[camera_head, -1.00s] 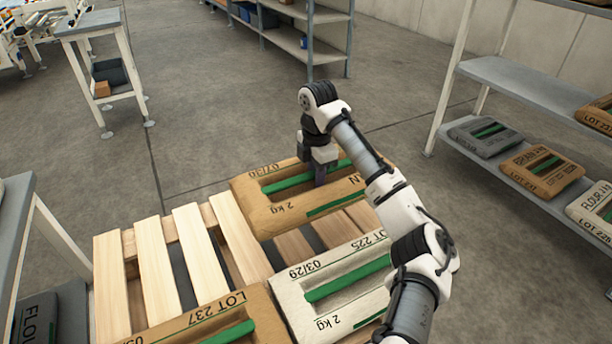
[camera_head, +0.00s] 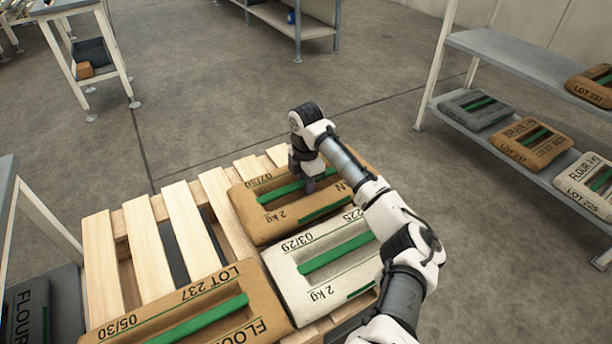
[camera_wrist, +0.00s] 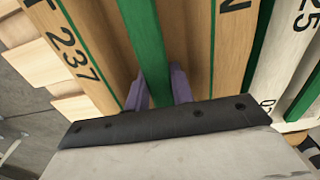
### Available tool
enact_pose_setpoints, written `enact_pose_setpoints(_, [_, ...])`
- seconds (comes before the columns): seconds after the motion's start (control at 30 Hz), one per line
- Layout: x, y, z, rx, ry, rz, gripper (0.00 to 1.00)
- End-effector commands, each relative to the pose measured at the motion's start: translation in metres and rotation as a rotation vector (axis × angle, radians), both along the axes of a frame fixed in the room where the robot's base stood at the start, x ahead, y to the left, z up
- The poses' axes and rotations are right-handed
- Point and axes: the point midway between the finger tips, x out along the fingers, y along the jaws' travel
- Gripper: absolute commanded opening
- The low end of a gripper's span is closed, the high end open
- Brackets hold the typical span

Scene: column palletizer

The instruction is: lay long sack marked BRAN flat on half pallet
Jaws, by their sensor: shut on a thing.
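My gripper (camera_head: 308,184) is shut on a tan sack (camera_head: 262,212) with green bands, "07/30", "2 kg" and a word ending in N; my arm hides the rest of the word. In the wrist view the purple fingers (camera_wrist: 158,90) pinch the sack's raised green middle band, and "237" shows beside it (camera_wrist: 75,55). The sack is level, over the far right part of the slatted wooden pallet (camera_head: 140,245). It looks to lie on the slats or just above them; I cannot tell which.
A white sack (camera_head: 318,285) lies on the pallet close beside the held sack. A tan FLOUR sack (camera_head: 200,318) lies nearer, at the front. The left slats are bare. A shelf rack (camera_head: 500,55) with several sacks stands right. A grey sack (camera_head: 25,312) sits at lower left.

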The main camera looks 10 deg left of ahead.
Motion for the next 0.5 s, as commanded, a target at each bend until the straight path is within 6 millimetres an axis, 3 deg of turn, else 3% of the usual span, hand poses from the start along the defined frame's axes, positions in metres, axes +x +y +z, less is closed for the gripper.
enact_pose_setpoints(0.17, [0.001, 0.000, -0.014, 0.002, -0.006, 0.000, 0.00])
enact_pose_setpoints(0.5, [0.001, 0.000, -0.016, 0.002, -0.006, 0.001, 0.00])
